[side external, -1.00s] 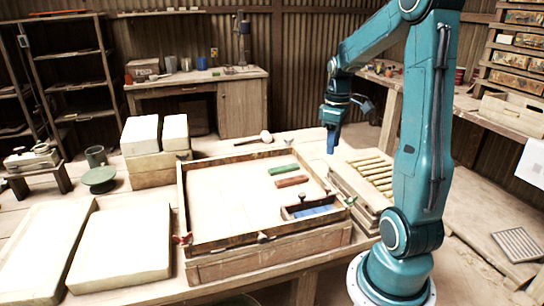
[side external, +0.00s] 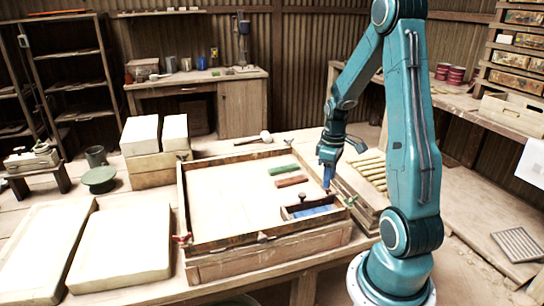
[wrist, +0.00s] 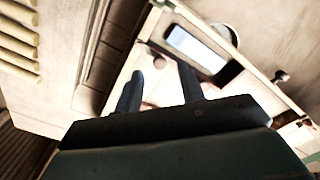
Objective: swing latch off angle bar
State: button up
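A wooden frame with a dark metal rim (side external: 215,243) stands on the table around a pale slab. Small latches sit along its rim: a red-handled one (side external: 182,239) at the front left, a dark one (side external: 263,237) at the front middle, and one with red and green parts (side external: 350,201) at the front right. My gripper (side external: 327,186) points down over the frame's right side, behind the front right latch. In the wrist view my gripper's fingers (wrist: 160,78) are apart with nothing visibly held. A dark latch knob (wrist: 280,76) shows on the rim there.
Inside the frame are a box with blue contents (side external: 313,210), a red bar (side external: 291,181) and a green bar (side external: 283,169). A slatted rack (side external: 372,173) stands close on the right. A mallet (side external: 264,137) lies behind the frame. Pale slabs (side external: 120,247) lie at left.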

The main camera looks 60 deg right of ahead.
jog(key=shift+f, duration=1.4)
grip_shut()
